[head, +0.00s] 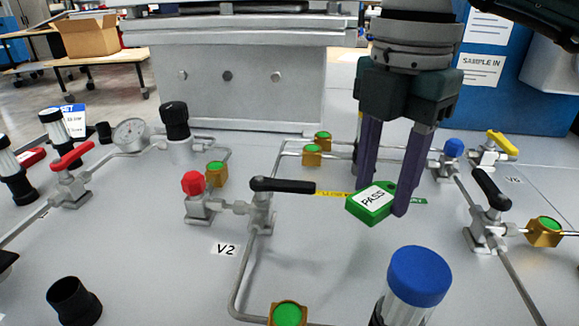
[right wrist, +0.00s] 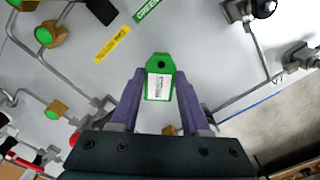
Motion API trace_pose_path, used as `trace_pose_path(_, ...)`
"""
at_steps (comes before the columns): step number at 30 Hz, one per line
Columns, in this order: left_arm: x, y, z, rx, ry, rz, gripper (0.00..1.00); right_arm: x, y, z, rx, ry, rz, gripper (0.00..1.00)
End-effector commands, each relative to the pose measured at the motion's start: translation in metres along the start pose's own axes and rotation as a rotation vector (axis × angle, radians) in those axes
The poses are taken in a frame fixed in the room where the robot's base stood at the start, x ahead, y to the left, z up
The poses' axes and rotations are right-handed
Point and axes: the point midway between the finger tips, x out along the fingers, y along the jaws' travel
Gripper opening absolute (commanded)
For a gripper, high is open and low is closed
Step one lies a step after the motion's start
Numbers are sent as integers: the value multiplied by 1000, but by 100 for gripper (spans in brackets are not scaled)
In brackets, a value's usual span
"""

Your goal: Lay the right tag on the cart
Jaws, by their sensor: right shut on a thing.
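A green tag (head: 372,202) with a white label reading PASS is held in my right gripper (head: 385,205), between its two purple fingers. The tag is above the grey panel, to the right of the black-handled valve marked V2. In the right wrist view the tag (right wrist: 160,80) sticks out past the fingertips of the right gripper (right wrist: 160,97), with a hole near its far end. My left gripper is not in view. I cannot make out the cart with certainty in these views.
Pipes, valves and brass fittings stand around the tag, including the V2 valve (head: 262,205), a black-handled valve (head: 488,215) at right and a blue-capped cylinder (head: 418,280) in front. A yellow strip (right wrist: 112,44) and a green strip lie on the panel. A cardboard box (head: 82,36) stands on a far table.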

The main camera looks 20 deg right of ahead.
Motion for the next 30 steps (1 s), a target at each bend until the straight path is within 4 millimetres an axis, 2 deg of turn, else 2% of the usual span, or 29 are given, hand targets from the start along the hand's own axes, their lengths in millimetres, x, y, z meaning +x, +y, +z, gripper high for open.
trace_pose_path(9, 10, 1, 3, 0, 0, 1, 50, 42, -1, 0, 0, -1, -4, 0)
trace_pose_path(20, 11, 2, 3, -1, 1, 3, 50, 46, 0, 0, -1, -1, -1, 0)
trace_pose_path(21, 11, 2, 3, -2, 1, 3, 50, 46, 0, 0, -1, -1, 0, 48)
trace_pose_path(28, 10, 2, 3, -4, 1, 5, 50, 45, 0, 0, -1, -1, -1, 74)
trace_pose_path(30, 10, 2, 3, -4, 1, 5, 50, 45, 0, 0, -1, -1, -1, 76)
